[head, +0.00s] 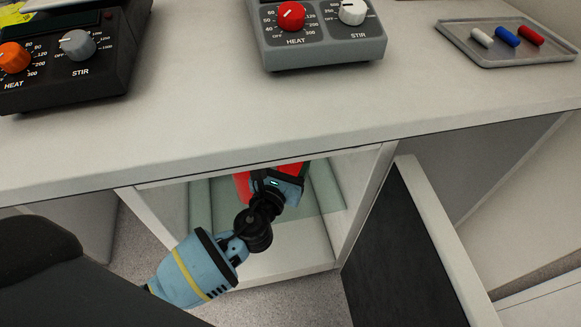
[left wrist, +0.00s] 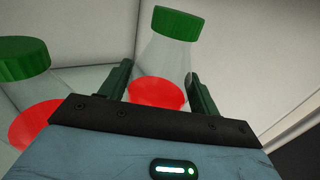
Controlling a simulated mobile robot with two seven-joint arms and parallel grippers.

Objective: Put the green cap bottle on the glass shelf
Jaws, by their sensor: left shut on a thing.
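A clear bottle with a green cap and red liquid (left wrist: 162,55) stands between the fingers of my left gripper (left wrist: 160,85) in the left wrist view. The gripper is shut on it. A second green cap bottle with red liquid (left wrist: 27,95) is at the left of that view, close beside it. In the head view my left gripper (head: 280,182) is inside the open cabinet under the counter, at the greenish glass shelf (head: 325,195). The gripper hides most of the bottle there, so I cannot tell whether its base touches the glass. My right gripper is not in view.
The cabinet door (head: 415,235) stands open at the right. The counter edge (head: 200,175) runs above my left arm. On the counter are a black hot plate (head: 70,85), a grey hot plate (head: 325,52) and a tray (head: 465,55) with small coloured pieces.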

